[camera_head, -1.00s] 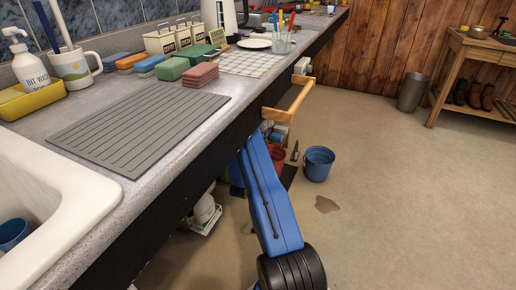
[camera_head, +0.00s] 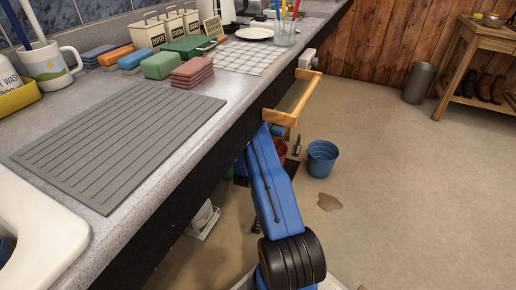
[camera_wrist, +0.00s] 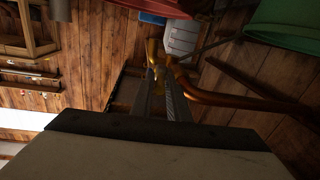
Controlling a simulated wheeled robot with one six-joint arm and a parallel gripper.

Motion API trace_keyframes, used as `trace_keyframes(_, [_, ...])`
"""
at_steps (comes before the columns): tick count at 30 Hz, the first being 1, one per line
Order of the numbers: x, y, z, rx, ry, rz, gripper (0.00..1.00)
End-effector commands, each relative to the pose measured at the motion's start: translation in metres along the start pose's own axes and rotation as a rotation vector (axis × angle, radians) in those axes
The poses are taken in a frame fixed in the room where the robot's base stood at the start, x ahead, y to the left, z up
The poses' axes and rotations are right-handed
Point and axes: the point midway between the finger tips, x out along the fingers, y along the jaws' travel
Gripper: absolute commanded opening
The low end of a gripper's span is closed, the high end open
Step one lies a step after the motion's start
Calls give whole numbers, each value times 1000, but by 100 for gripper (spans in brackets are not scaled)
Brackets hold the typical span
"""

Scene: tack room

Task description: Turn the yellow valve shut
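A yellow piece (camera_wrist: 152,52), which looks like the valve's handle, shows in the wrist view just beyond the fingertips. It joins a bent copper pipe (camera_wrist: 235,100) that runs off to the right. My gripper (camera_wrist: 160,80) points at the yellow piece, with its two dark fingers close together. The dim light hides whether they touch it or have it between them. In the head view my blue arm reaches under the counter, and the counter hides my gripper and the valve.
The counter (camera_head: 215,130) overhangs my arm, with a wooden rail (camera_head: 300,100) on its front edge. A blue bucket (camera_head: 321,158) stands on the floor close to the right of my arm. A green tub (camera_wrist: 285,22) shows in the wrist view. Floor to the right is mostly clear.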

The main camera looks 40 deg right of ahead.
Motion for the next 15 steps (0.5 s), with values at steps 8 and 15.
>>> trace_keyframes(8, [0, 0, -1, 1, -4, 0, 0])
trace_keyframes(15, [2, 0, -7, 13, -82, -5, 0])
